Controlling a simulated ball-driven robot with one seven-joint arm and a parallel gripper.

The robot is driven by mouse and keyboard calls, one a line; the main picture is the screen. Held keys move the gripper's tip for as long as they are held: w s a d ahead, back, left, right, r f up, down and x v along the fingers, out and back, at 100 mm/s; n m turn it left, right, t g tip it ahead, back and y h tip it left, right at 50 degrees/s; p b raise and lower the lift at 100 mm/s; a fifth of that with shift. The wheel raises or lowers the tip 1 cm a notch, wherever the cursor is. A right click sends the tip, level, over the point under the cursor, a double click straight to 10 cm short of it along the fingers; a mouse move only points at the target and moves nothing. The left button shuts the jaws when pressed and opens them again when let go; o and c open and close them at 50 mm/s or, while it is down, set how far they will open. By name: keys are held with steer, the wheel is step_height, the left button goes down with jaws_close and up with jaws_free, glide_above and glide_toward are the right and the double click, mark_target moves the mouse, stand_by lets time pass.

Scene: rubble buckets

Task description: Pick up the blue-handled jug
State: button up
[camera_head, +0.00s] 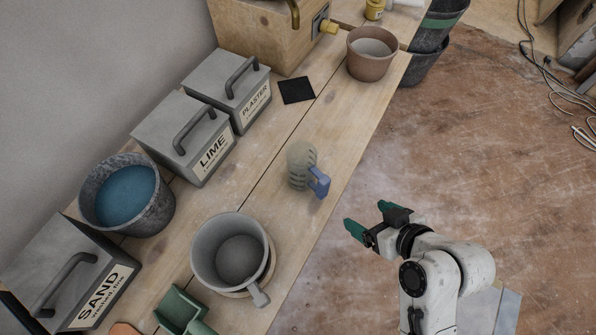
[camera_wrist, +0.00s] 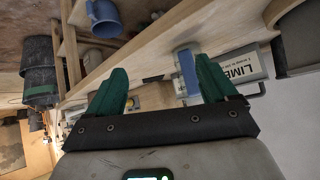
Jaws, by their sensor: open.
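The blue-handled jug (camera_head: 301,160) stands on the wooden bench, near its right edge. Its body is pale with ribbed markings, and its blue handle (camera_head: 319,184) faces the lower right, toward my gripper. My gripper (camera_head: 366,217) is open and empty, to the right of the jug and apart from it, beyond the bench edge. In the wrist view a blue handle (camera_wrist: 187,70) with a pale body behind it shows between the green fingers (camera_wrist: 161,70), closer to the right one.
On the bench are a grey bucket (camera_head: 203,258), a dark bucket of blue liquid (camera_head: 160,208), a terracotta pot (camera_head: 370,62), a black square (camera_head: 296,90) and the LIME box (camera_head: 183,137).

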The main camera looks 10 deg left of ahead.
mark_target(292, 147)
steer(key=shift+o, duration=1.1)
steer(key=w+a+r+n+t+y, duration=0.1)
steer(key=w+a+r+n+y, duration=0.2)
steer(key=a+r, duration=0.4)
steer(key=shift+w+a+t+y+p, duration=0.3)
steer(key=shift+w+a+t+y, duration=0.15)
steer(key=shift+w+a, duration=0.5)
steer(key=x, duration=0.4)
steer(key=shift+w+a, duration=0.15)
steer(key=shift+a, duration=0.15)
steer(key=shift+p+x, duration=0.85)
steer(key=shift+x, duration=2.1)
steer(key=c, duration=1.3)
steer(key=shift+c, duration=0.4)
steer(key=shift+r, duration=0.1)
